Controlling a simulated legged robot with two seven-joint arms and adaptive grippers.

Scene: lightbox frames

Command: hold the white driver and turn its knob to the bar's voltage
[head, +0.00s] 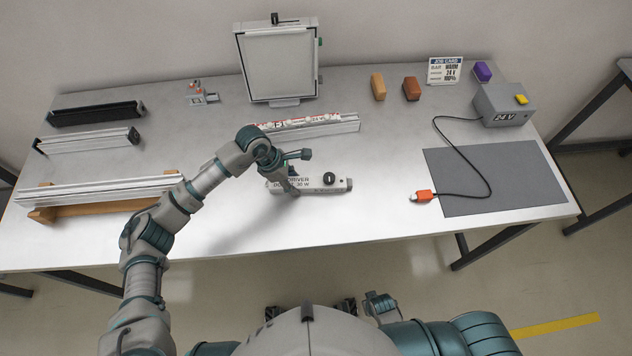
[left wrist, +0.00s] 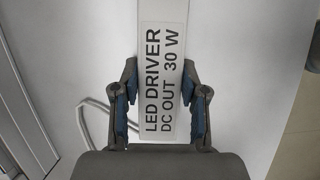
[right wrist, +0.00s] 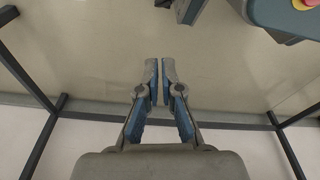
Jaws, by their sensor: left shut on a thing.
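The white driver (head: 343,185) lies flat near the table's front middle, with a black knob (head: 329,178) on its top toward the right end. In the left wrist view its label (left wrist: 163,85) reads "LED DRIVER DC OUT 30 W"; the knob is out of that view. My left gripper (head: 291,181) is shut on the driver's left part, one finger on each long side. My right gripper (right wrist: 160,75) is off the table over the floor, empty, with its fingertips together. A job card (head: 445,70) at the back right shows "24 V".
A grey supply box (head: 505,104) marked "24 V" has a yellow button and a black cable ending in an orange plug (head: 425,196) by the grey mat (head: 490,180). Metal profiles (head: 95,190) lie at left. A framed panel (head: 278,65) stands at the back.

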